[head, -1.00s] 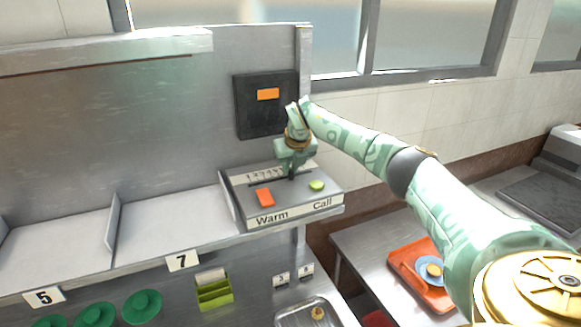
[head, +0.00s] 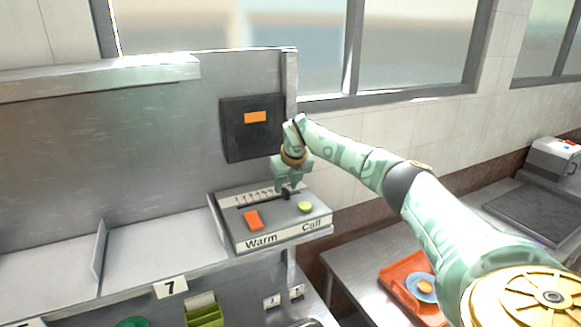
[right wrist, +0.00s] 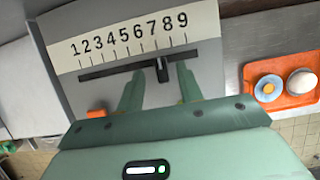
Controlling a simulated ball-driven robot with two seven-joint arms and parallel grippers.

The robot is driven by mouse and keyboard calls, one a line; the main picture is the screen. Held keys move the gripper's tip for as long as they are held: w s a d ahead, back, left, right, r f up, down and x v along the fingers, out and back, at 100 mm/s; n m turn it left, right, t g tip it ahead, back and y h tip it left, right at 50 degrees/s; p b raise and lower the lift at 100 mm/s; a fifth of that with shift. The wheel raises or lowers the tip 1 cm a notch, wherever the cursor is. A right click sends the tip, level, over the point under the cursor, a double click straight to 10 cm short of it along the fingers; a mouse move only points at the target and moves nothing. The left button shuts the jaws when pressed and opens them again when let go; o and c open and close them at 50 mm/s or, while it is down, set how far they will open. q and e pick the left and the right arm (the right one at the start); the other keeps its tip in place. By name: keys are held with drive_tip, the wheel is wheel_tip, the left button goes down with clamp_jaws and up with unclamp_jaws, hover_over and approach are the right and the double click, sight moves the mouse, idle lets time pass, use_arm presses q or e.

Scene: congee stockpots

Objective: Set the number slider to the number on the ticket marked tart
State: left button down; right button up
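The slider panel (head: 240,240) is a grey box with a slot under a number scale (right wrist: 130,40) reading 1 to 9. The dark slider knob (right wrist: 162,70) stands in the right part of the slot, around 7; the slanted view makes the exact mark uncertain. My right gripper (right wrist: 160,72) is open, its green fingers on either side of the knob with gaps visible. It also shows over the panel in the head view (head: 288,185). A green holder (head: 203,317) carries a pale ticket, cut off below; no tart marking is readable. My left gripper is out of view.
An orange button (head: 253,220) and a green button (head: 305,207) sit on the panel, above the words Warm and Call. A black box (head: 250,140) with an orange display is on the wall behind. An orange tray (head: 390,272) with dishes lies at the right.

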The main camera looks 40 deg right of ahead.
drive_tip(key=v, duration=1.5)
drive_tip(key=shift+f, duration=0.1)
